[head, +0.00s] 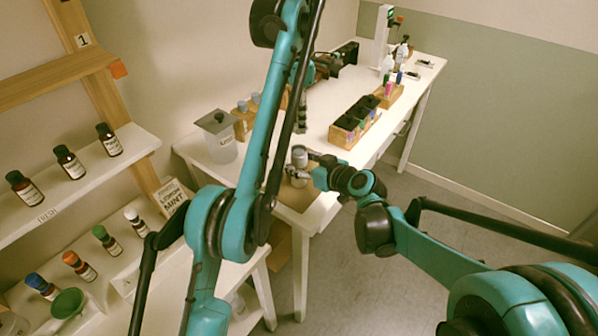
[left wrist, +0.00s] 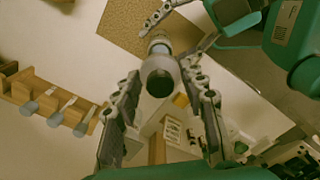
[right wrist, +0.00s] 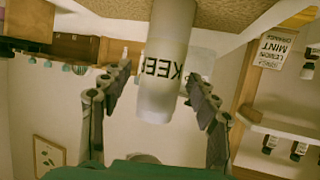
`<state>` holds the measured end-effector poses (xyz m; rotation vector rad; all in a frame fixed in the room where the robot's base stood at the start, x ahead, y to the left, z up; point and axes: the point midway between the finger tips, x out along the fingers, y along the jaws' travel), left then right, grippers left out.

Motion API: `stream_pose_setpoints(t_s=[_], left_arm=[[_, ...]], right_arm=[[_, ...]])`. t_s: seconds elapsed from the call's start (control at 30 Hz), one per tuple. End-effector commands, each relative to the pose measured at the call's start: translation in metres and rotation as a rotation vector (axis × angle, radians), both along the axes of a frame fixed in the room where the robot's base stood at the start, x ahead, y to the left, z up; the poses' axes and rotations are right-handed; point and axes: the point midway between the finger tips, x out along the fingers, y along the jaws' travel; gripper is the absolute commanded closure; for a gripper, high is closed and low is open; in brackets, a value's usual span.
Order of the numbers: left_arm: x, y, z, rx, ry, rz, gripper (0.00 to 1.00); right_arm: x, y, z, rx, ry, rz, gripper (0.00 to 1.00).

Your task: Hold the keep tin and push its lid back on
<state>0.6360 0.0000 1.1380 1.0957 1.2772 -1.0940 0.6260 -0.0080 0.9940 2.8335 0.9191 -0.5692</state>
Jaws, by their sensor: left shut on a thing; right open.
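The keep tin (head: 299,158) is a pale cylinder standing on the cork mat (head: 294,198) at the table's near end; its KEEP label shows in the right wrist view (right wrist: 164,65). My left gripper (head: 301,128) points down over it. In the left wrist view a grey, dark-ended round part, apparently the lid (left wrist: 160,77), lies between my left fingers (left wrist: 163,68), in line with the tin; the contact is hard to see. I cannot tell whether the lid is seated. My right gripper (head: 313,166) is open, its fingers (right wrist: 160,82) on both sides of the tin.
A clear lidded container (head: 221,138) and wooden blocks with grey-topped bottles (head: 243,117) stand left of the tin. A wooden rack of dark-capped bottles (head: 352,125) is to the right. Shelves with brown bottles (head: 70,162) are at far left.

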Motion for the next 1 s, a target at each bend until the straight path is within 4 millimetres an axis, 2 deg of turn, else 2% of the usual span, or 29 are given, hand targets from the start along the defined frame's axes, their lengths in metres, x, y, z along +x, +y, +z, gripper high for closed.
stream_pose_setpoints(t_s=[0.2, 0.47, 0.5, 0.7, 0.73, 1.0], left_arm=[[0.0000, 0.0000, 0.0000, 0.000, 0.000, 0.000, 0.72], [0.0000, 0.0000, 0.0000, 0.000, 0.000, 0.000, 0.72], [0.0000, 0.0000, 0.0000, 0.000, 0.000, 0.000, 0.72], [0.0000, 0.0000, 0.0000, 0.000, 0.000, 0.000, 0.72], [0.0000, 0.0000, 0.0000, 0.000, 0.000, 0.000, 0.72], [0.0019, -0.0006, -0.0085, 0.000, 0.000, 0.000, 0.72]], right_arm=[[0.0099, 0.0082, -0.0060, -0.001, 0.000, 0.001, 0.40], [0.0107, 0.0084, -0.0063, -0.001, 0.000, 0.000, 0.40], [0.0107, 0.0085, -0.0062, -0.001, 0.000, 0.000, 0.42], [0.0107, 0.0083, -0.0061, -0.001, 0.000, 0.000, 0.95], [0.0107, 0.0083, -0.0061, -0.001, 0.000, 0.000, 1.00], [0.0106, 0.0082, -0.0061, -0.001, 0.000, 0.000, 1.00]])
